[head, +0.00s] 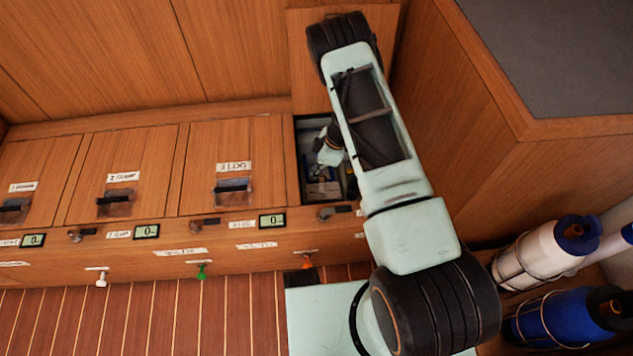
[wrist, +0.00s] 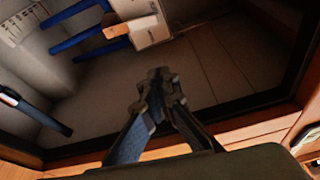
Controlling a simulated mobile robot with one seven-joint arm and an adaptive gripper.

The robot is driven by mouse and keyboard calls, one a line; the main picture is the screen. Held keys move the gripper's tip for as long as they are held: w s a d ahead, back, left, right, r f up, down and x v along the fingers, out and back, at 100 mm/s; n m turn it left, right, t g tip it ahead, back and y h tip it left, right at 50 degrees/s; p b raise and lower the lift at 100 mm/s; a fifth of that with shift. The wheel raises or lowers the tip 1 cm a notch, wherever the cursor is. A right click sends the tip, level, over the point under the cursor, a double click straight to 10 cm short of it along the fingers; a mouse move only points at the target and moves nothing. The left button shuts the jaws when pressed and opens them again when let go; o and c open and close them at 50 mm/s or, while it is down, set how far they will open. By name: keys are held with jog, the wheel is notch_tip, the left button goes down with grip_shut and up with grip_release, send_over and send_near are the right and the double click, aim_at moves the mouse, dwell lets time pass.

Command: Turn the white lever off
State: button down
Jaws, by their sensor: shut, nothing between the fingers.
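A small white handle (head: 101,280) hangs under the front edge of the wooden counter at the left in the head view. It is the white lever-like part I can make out, and its on or off position cannot be told. My gripper (head: 322,148) is inside an open compartment (head: 299,170) at the back, well to the right of that handle. In the wrist view my gripper (wrist: 160,88) is shut and empty, its fingertips together. Beyond it are blue rods (wrist: 75,40), an orange piece (wrist: 117,30) and a white block (wrist: 150,28). No white lever is clear there.
Closed wooden lids (head: 122,200) with clear latches line the counter to the left. A green handle (head: 202,270) and an orange handle (head: 306,262) hang below. White (head: 545,248) and blue (head: 560,318) cylinders are racked at right.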

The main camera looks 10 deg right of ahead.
aim_at(322, 183)
jog(key=b+x, duration=0.3)
jog(key=x, duration=0.7)
jog(key=shift+d+b, duration=0.1)
jog(key=shift+b, duration=0.3)
jog(key=d, duration=0.3)
jog(key=shift+s+b, duration=0.15)
jog(key=shift+b, duration=0.15)
jog(key=shift+d+r, duration=0.1)
jog(key=shift+d, duration=0.35)
